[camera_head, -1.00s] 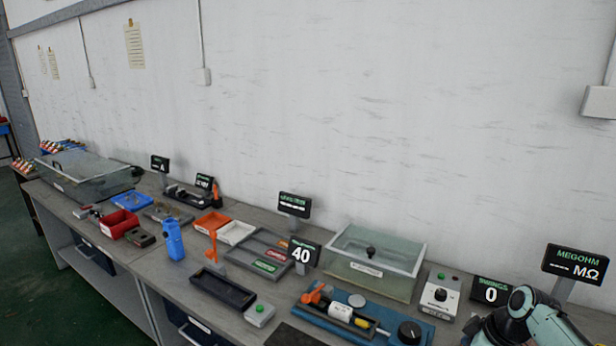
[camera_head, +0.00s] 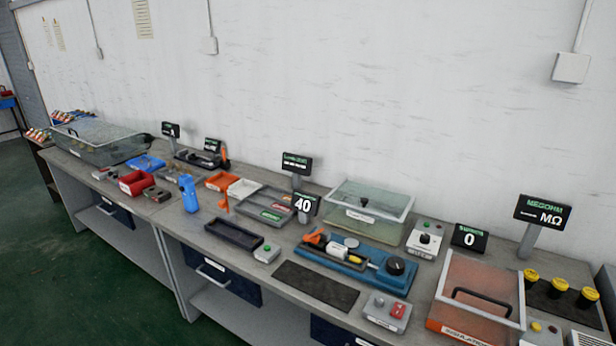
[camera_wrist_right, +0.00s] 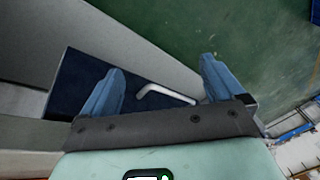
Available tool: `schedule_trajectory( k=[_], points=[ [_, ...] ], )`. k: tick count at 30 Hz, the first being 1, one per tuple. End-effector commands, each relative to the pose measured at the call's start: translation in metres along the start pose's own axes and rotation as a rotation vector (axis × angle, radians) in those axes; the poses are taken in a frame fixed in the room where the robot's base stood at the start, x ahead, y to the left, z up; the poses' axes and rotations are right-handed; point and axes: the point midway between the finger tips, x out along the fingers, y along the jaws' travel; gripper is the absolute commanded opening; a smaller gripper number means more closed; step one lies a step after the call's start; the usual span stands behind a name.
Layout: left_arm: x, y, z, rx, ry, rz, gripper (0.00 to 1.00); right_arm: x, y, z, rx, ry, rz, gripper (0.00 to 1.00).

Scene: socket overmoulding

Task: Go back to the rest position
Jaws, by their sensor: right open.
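My right gripper (camera_wrist_right: 160,92) shows in the right wrist view with its two blue fingers spread wide apart and nothing between them. Beyond the fingers are a dark blue drawer front (camera_wrist_right: 75,80) with a pale bar handle (camera_wrist_right: 165,94), and the green floor (camera_wrist_right: 180,30). Neither gripper shows in the head view now. The long workbench (camera_head: 190,228) is fully uncovered there.
The bench holds a blue fixture (camera_head: 375,270) with an orange clamp, a glass-walled tank (camera_head: 365,212), an orange-based clear box (camera_head: 480,290), a black tray (camera_head: 233,235) and a red bin (camera_head: 133,183). A dark mat (camera_head: 315,285) is bare. The green floor (camera_head: 70,270) in front is clear.

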Motion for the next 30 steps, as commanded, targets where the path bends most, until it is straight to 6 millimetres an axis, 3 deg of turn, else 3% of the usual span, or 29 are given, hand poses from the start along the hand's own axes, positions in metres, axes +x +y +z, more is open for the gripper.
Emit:
schedule_trajectory(
  k=[1, 6, 10, 15, 20, 30],
  points=[
    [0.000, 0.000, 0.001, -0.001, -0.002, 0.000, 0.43, 0.033, -0.015, 0.024, 0.062, -0.034, -0.020, 0.95],
    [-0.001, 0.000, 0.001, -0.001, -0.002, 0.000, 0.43, 0.116, -0.073, 0.108, 0.303, -0.108, -0.040, 0.95],
    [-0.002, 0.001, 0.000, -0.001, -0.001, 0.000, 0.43, 0.149, -0.123, 0.176, 0.480, -0.164, -0.042, 0.95],
    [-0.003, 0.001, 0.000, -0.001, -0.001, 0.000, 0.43, 0.158, -0.172, 0.241, 0.652, -0.215, -0.036, 0.95],
    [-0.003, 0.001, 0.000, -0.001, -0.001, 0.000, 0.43, 0.155, -0.190, 0.264, 0.723, -0.229, -0.028, 0.95],
    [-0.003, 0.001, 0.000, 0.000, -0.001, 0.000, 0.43, 0.155, -0.191, 0.265, 0.730, -0.227, -0.026, 0.95]
  ],
)
